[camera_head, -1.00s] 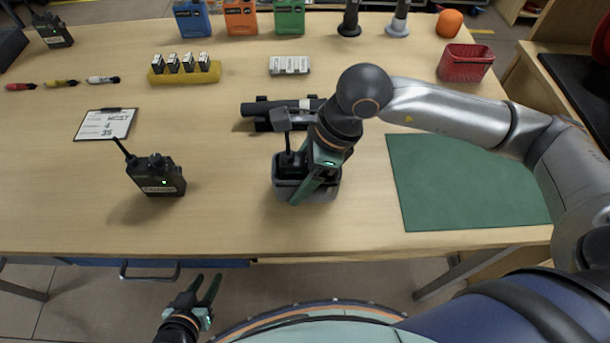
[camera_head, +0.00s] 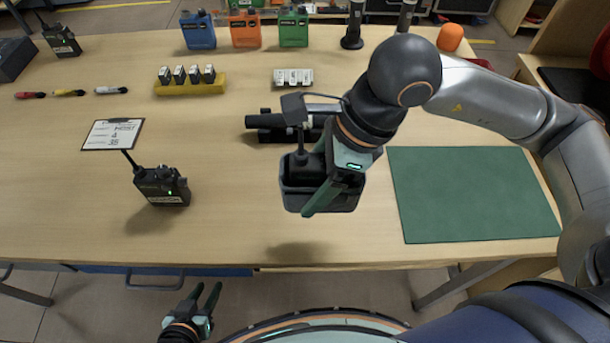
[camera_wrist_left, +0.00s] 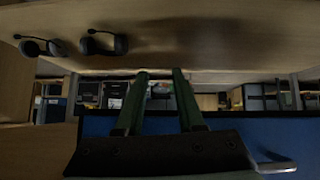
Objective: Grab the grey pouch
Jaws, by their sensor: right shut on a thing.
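The grey pouch (camera_head: 342,203) is an open-topped dark grey box with a black, radio-like object inside. It is in the middle of the head view, raised above the table with its shadow below it. My right gripper (camera_head: 319,196) is shut on the pouch. One green finger lies across its near side; the other finger is mostly hidden. My left gripper (camera_head: 205,288) is open and empty in front of the table's near edge. Its two spread fingers also show in the left wrist view (camera_wrist_left: 158,75).
A black walkie-talkie (camera_head: 162,187) stands left of the pouch, near a clipboard (camera_head: 112,134). A black flashlight-like tube (camera_head: 268,121) lies behind the pouch. A green mat (camera_head: 475,195) is at right. The front middle of the table (camera_head: 230,235) is clear.

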